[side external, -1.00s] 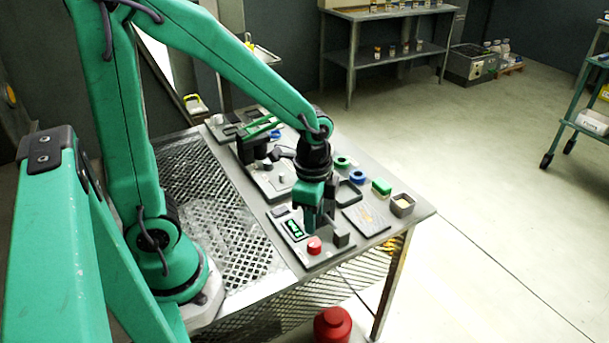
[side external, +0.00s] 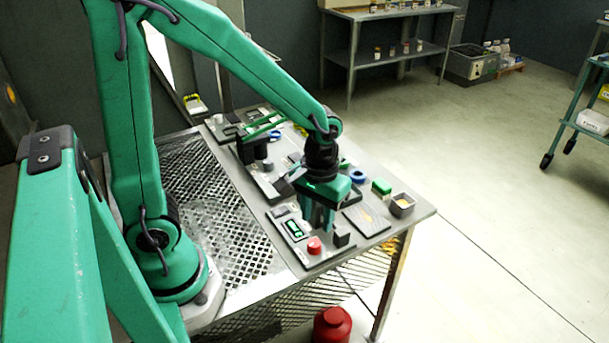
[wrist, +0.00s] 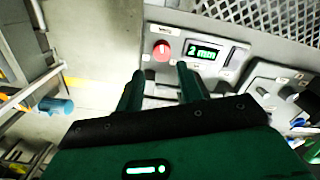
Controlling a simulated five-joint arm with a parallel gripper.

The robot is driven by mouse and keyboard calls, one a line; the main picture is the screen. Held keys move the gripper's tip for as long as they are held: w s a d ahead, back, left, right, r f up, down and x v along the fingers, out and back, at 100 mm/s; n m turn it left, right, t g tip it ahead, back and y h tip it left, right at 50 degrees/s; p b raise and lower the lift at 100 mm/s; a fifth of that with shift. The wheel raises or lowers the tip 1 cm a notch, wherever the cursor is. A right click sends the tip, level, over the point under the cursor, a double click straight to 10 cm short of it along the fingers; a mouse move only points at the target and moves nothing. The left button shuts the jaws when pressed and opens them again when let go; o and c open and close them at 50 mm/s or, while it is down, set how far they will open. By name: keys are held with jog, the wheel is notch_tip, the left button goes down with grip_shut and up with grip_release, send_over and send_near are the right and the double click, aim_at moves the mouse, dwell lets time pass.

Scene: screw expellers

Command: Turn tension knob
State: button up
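A red round knob (side external: 314,245) with a pale mark on top sits at the front end of a grey control panel (side external: 318,262). It also shows in the wrist view (wrist: 162,50), left of a lit green display (wrist: 206,54) that reads about "2 mm". No label naming the tension knob is legible. My gripper (side external: 318,228) points down over the panel, behind the red knob in the side view. In the wrist view my gripper (wrist: 159,80) has its two fingers apart with nothing between them, and the knob shows beyond the gap. I see no contact with the knob.
A dark block (side external: 341,234) stands on the panel close to the fingers. More fixtures crowd the bench behind.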

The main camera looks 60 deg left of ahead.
aim_at(315, 242)
jog(key=shift+n, duration=0.3)
jog(key=shift+f, duration=0.1)
jog(key=shift+a+f, duration=0.15)
jog(key=shift+f, duration=3.65)
jog(key=c, duration=0.7)
